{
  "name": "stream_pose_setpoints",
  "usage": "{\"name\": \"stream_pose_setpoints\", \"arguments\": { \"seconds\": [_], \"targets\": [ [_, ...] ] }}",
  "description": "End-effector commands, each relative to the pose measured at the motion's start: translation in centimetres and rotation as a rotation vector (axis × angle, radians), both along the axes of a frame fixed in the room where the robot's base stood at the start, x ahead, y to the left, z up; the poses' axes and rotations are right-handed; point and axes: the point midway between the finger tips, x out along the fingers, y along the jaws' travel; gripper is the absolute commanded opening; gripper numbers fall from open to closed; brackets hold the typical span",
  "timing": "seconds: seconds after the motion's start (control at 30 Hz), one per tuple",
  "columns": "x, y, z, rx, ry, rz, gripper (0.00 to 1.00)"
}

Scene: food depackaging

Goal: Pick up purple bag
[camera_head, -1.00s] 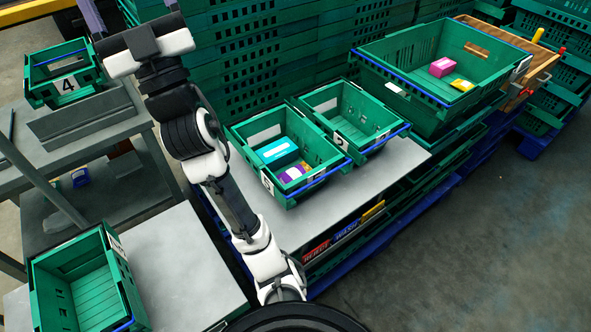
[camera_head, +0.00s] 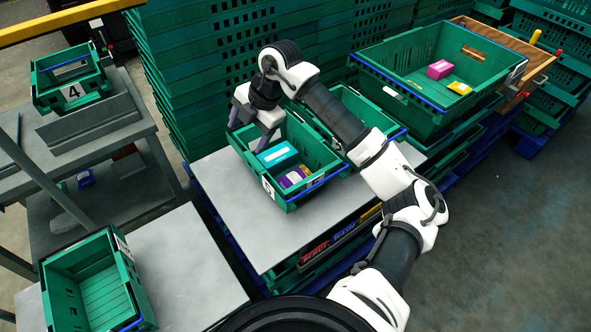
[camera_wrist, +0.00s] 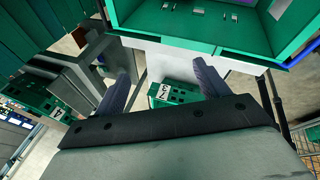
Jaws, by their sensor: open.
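The purple bag (camera_head: 292,178) lies in the front of a green crate (camera_head: 290,205) on the grey table, with a white patch on it. A light-blue box (camera_head: 277,154) lies behind it in the same crate. My gripper (camera_head: 248,143) is above the back-left part of this crate, open and apart from the bag. In the wrist view my two fingers (camera_wrist: 162,75) are spread with nothing between them. A green crate (camera_wrist: 190,30) fills the top of that view, with a small purple patch (camera_wrist: 278,8) at its edge; I cannot tell whether it is the bag.
A second crate (camera_head: 352,100) beside it is partly hidden by my arm. A large crate (camera_head: 400,82) at right holds a pink box (camera_head: 439,69) and a yellow item (camera_head: 459,88). Stacked crates (camera_head: 200,80) form a wall behind. An empty crate (camera_head: 90,285) stands at lower left.

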Motion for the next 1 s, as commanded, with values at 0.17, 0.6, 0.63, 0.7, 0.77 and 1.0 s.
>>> {"name": "stream_pose_setpoints", "arguments": {
  "seconds": [0.17,0.6,0.63,0.7,0.77,1.0],
  "targets": [
    [0.7,-9.2,-2.5,-0.324,0.086,-0.227,0.74],
    [0.4,-11.6,-8.9,-0.408,0.114,-0.291,0.74],
    [0.5,-11.6,-9.4,-0.407,0.113,-0.291,0.74],
    [0.5,-11.6,-10.3,-0.407,0.113,-0.289,0.74],
    [0.5,-11.6,-11.0,-0.408,0.112,-0.289,0.74],
    [0.3,-11.7,-12.8,-0.406,0.113,-0.289,0.74]
  ]
}}
